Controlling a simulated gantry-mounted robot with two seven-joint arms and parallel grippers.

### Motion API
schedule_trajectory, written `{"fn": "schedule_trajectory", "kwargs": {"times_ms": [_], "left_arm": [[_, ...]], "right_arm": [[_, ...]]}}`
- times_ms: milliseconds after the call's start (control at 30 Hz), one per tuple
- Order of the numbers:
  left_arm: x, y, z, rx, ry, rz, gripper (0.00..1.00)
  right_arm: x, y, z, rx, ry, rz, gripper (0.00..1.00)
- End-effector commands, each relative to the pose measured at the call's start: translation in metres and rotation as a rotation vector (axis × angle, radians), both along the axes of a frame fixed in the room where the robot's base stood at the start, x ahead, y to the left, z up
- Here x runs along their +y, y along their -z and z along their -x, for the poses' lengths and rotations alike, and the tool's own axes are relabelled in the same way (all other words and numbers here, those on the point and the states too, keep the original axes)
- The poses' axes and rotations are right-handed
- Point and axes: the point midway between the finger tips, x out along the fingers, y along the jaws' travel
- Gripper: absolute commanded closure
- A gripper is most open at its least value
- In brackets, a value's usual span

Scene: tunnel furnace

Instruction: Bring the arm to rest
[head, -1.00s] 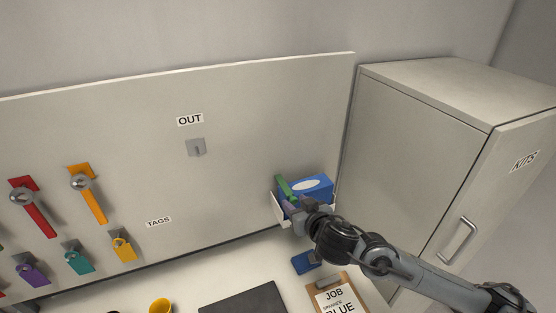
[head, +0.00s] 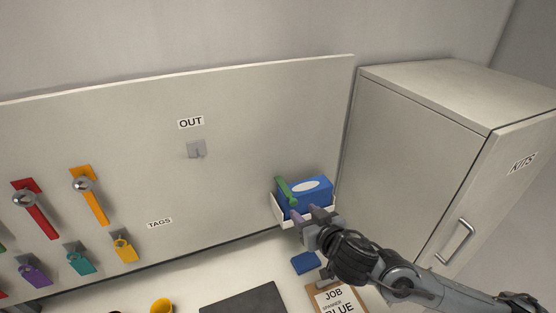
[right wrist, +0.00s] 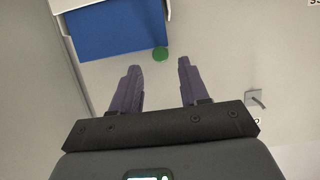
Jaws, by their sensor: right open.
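My right gripper (head: 308,216) is in front of a white tray (head: 281,214) low on the right of the pegboard panel. Its two purple-grey fingers stand apart with nothing between them, as the right wrist view (right wrist: 160,85) also shows. The tray holds a blue box (head: 318,190) with a white oval and a green rod-like thing (head: 285,189). In the right wrist view the blue box (right wrist: 125,30) and the green round end (right wrist: 160,54) lie beyond the fingertips, apart from them. My left gripper is not in view.
A grey cabinet labelled KITS (head: 428,130) stands close on the right. A blue block (head: 305,262) and a JOB clipboard (head: 338,297) lie on the bench below the arm. The panel (head: 270,125) has an empty OUT hook (head: 196,149).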

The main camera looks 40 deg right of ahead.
Motion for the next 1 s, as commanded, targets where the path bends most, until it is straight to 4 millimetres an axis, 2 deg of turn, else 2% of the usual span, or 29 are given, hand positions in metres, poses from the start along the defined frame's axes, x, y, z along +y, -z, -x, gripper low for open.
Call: {"fn": "schedule_trajectory", "kwargs": {"times_ms": [500, 633, 767, 867, 1000], "left_arm": [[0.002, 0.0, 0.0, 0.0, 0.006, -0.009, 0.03], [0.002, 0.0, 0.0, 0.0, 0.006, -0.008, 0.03], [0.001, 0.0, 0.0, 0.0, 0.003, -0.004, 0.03], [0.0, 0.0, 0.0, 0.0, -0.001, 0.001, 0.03], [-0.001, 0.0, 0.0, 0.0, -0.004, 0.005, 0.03]], "right_arm": [[0.001, -0.001, 0.004, 0.001, 0.001, 0.0, 0.55], [0.002, 0.008, 0.007, 0.018, 0.001, -0.005, 0.55], [0.01, 0.041, 0.019, 0.078, 0.007, -0.068, 0.55], [0.028, 0.082, 0.039, 0.15, 0.02, -0.171, 0.55], [0.06, 0.144, 0.083, 0.297, 0.061, -0.329, 0.55]]}}
